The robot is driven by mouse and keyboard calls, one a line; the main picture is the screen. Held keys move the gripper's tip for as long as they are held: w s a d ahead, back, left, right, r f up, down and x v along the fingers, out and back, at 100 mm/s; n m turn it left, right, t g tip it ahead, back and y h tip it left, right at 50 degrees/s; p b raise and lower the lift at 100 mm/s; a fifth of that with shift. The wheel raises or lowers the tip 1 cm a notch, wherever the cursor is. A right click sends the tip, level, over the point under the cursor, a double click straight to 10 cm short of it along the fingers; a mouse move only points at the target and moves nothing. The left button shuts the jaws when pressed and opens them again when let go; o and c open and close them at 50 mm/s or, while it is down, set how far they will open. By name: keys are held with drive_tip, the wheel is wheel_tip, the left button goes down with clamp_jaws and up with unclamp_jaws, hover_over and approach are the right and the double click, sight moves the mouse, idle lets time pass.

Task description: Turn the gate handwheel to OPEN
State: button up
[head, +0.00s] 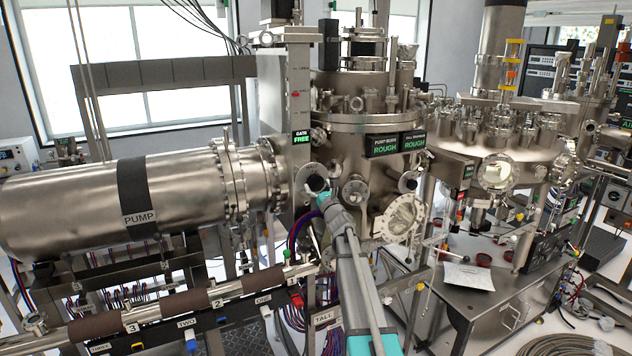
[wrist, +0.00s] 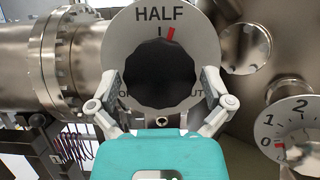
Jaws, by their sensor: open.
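The gate handwheel is a black, ridged knob (wrist: 161,65) in front of a round pale dial plate (wrist: 117,42). The plate reads HALF at the top, with part of a word starting O at left and ending UT at right. A red mark stands just right of the HALF tick. My gripper (wrist: 161,88) is open, its fingers on either side of the knob; whether they touch it I cannot tell. In the head view the knob (head: 316,184) is a small dark disc at the tip of my arm. The gate sign (head: 301,137) reads GATE FREE.
A tall scale post (head: 299,85) with a red marker stands above the sign. The big PUMP cylinder (head: 90,205) is at left. Signs (head: 397,144) on the chamber read ROUGH. In the wrist view a smaller numbered dial (wrist: 288,130) is close at right.

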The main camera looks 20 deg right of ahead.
drive_tip(key=shift+w+r, duration=0.1)
drive_tip(key=shift+w, duration=0.2)
drive_tip(key=c, duration=0.9)
drive_tip(key=shift+n, duration=0.4)
